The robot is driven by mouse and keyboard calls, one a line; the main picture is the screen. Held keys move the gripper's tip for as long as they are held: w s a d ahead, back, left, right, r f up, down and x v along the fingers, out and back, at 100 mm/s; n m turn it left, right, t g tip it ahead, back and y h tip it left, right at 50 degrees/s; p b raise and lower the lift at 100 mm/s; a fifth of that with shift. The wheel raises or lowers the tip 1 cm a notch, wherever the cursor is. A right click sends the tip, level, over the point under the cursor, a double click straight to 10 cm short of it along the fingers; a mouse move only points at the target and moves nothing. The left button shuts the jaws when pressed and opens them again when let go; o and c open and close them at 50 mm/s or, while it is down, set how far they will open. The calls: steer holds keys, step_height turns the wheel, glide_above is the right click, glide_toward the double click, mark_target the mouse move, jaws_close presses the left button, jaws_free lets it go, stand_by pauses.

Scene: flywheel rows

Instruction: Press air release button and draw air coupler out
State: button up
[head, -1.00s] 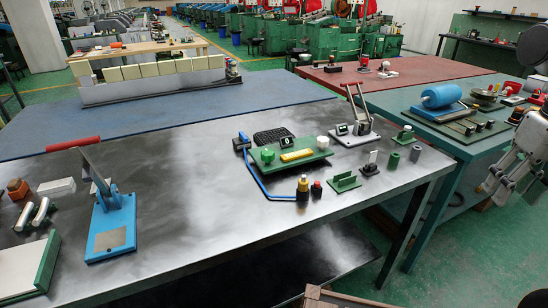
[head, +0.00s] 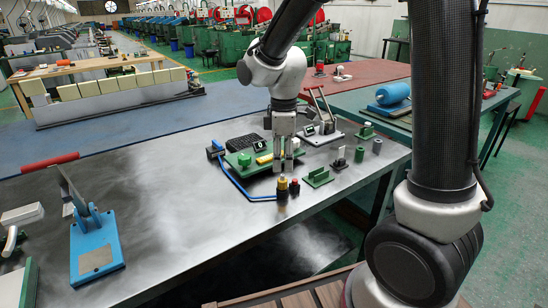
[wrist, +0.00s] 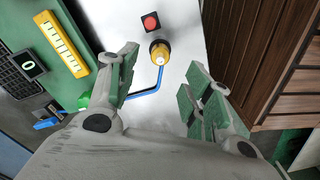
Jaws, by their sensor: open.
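The air coupler (head: 282,187) is a small upright yellow cylinder with a dark base on the steel bench. In the wrist view the coupler (wrist: 160,53) is seen from above, in the gap ahead of the fingertips. A blue hose (head: 236,184) runs from it to a blue block at the back left. The red air release button (head: 294,185) sits on a dark base beside the coupler; it also shows in the wrist view (wrist: 151,22). My gripper (head: 287,165) points down, open and empty, above and close to the coupler; the exact gap is unclear.
A green board (head: 248,164) with a counter and yellow strip lies close on the left. A green bracket (head: 318,177) and small dark parts stand on the right. A blue lever press (head: 95,245) stands at front left. The bench middle is clear.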

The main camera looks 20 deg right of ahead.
mark_target(283, 175)
step_height(283, 175, down, 8)
steer(key=shift+d+r, duration=0.1)
steer(key=shift+r, duration=0.05)
stand_by(0.3)
steer(key=shift+c, duration=0.3)
jaws_close()
steer(key=shift+r, duration=0.65)
stand_by(0.7)
steer(key=shift+r, duration=1.85)
